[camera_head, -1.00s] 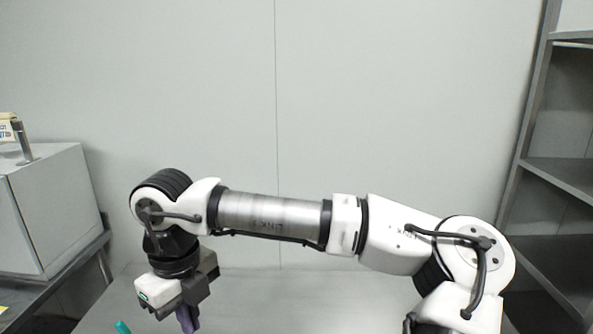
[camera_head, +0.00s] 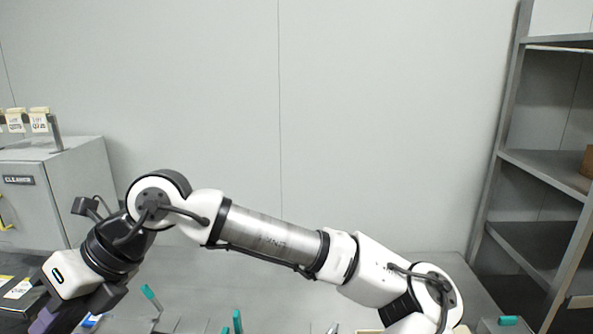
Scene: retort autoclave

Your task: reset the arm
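My arm crosses the lower half of the head view, from the lower right to the lower left. Its gripper (camera_head: 52,318) is at the lower left corner, tilted down and to the left. A purple finger part shows at the bottom edge, and the fingertips are cut off by the frame. I cannot tell whether it is open or shut, or whether anything is in it.
A grey cabinet labelled CLEANER (camera_head: 70,190) stands at the left, behind my gripper. A metal shelf unit (camera_head: 545,170) stands at the right. A grey work table (camera_head: 215,270) lies below the arm, with several teal-tipped items (camera_head: 150,293) along the bottom edge. The wall behind is bare.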

